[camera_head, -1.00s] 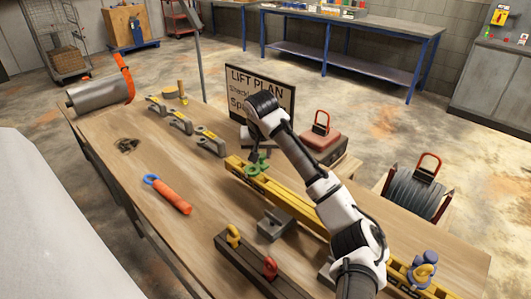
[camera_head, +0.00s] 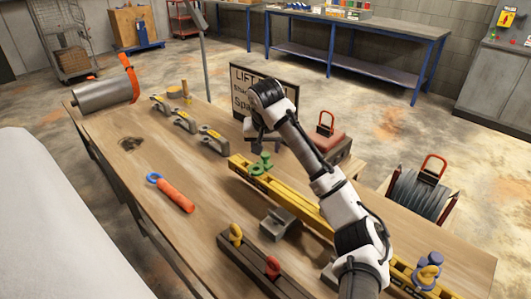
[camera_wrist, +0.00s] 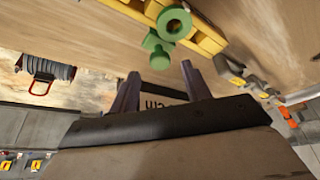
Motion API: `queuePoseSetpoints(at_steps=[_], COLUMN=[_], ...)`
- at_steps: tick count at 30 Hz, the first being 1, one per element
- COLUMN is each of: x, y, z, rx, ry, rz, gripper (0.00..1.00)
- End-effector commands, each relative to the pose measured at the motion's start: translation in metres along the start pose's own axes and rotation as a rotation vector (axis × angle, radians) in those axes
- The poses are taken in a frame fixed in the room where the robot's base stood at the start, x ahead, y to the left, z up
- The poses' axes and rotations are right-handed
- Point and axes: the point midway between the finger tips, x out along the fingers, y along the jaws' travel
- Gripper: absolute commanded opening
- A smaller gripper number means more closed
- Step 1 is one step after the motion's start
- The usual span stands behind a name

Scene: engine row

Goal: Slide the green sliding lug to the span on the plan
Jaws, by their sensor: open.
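The green sliding lug (camera_head: 260,165) sits on the yellow beam (camera_head: 300,201), near the beam's far left end. It also shows in the wrist view (camera_wrist: 172,26), with a round eye and a knob. My gripper (camera_head: 264,146) is just beyond the lug and above the beam in the head view. In the wrist view its two fingers (camera_wrist: 158,85) are apart and empty, with the lug ahead of them and not between them. The lift plan board (camera_head: 262,92) stands behind, largely covered by my arm, and its span line cannot be read in full.
A blue-grey lug (camera_head: 428,270) is at the beam's near right end. Yellow (camera_head: 235,235) and red (camera_head: 272,267) eyes stand on a dark bar. An orange-handled tool (camera_head: 172,192) lies on the bench, and grey blocks (camera_head: 213,141) line its far side.

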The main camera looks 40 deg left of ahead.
Motion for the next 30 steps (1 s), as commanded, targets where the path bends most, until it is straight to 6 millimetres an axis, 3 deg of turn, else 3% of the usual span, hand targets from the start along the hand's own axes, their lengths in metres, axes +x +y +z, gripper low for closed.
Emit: queuePoseSetpoints(at_steps=[7, 12, 19, 30], x=[-0.061, -0.09, -0.106, -0.107], y=[0.0, 0.001, 0.001, 0.0], z=[-0.001, -0.001, 0.0, 0.0], rx=[0.0, -0.001, 0.0, 0.0], ry=[0.007, 0.005, 0.002, 0.001], rz=[0.001, 0.002, 0.0, -0.001], gripper=[0.48, 0.48, 0.48, 0.48])
